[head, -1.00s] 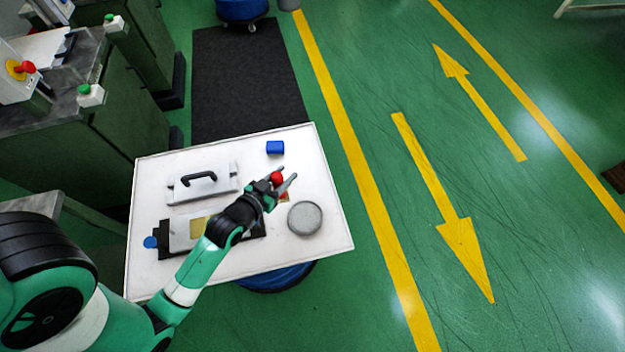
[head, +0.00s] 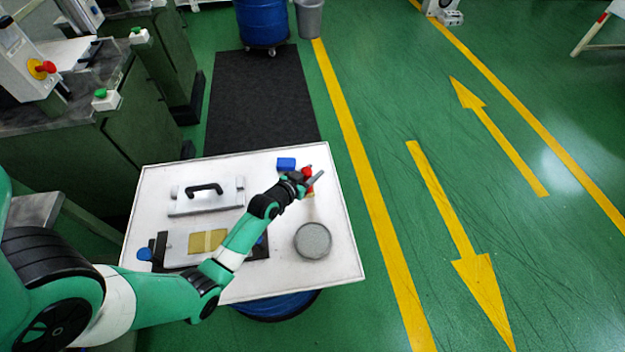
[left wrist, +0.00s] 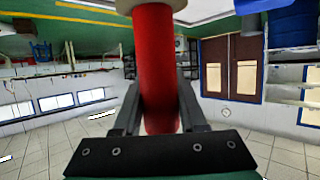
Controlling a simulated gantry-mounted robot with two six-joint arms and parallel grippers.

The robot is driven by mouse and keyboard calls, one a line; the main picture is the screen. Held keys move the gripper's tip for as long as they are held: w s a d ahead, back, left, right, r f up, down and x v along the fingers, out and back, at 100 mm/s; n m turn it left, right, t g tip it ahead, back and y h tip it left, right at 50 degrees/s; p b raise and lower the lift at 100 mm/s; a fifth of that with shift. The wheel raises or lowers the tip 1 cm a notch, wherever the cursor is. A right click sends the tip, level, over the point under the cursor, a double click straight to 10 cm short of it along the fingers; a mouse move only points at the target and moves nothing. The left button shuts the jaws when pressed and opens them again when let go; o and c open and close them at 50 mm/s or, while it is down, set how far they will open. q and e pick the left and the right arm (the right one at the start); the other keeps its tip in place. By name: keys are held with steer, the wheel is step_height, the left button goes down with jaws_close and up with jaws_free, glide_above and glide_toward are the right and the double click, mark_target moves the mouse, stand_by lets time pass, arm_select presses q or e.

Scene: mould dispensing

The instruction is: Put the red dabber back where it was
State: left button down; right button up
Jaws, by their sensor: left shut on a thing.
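The red dabber (head: 308,172) is at the far right part of the white tabletop (head: 340,262), partly covered by my gripper in the head view. My left gripper (head: 314,181) is shut on it. In the left wrist view the dabber (left wrist: 155,60) is a red cylinder with a pale end, standing between the two fingers (left wrist: 158,105). A small reddish-yellow patch (head: 311,193) shows on the table just below the gripper. I cannot tell the dabber's height above the table. My right gripper is out of view.
A blue block (head: 286,164) lies just left of the gripper. A round grey disc (head: 313,241) lies nearer. A plate with a black handle (head: 205,189) and a mould with a gold plate (head: 208,241) are to the left. The table's right strip is clear.

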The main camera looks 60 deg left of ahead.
arm_select(q)
steer(key=shift+w+a+f+b, duration=0.15)
steer(key=shift+f+b, duration=0.65)
steer(key=shift+f, duration=0.95)
steer(key=shift+f, duration=0.2)
steer(key=shift+c, duration=2.3)
jaws_free()
steer(key=shift+r, duration=0.15)
steer(key=shift+s+r, duration=0.2)
steer(key=p+v, duration=0.2)
steer(key=v, duration=0.5)
steer(key=shift+p, duration=0.35)
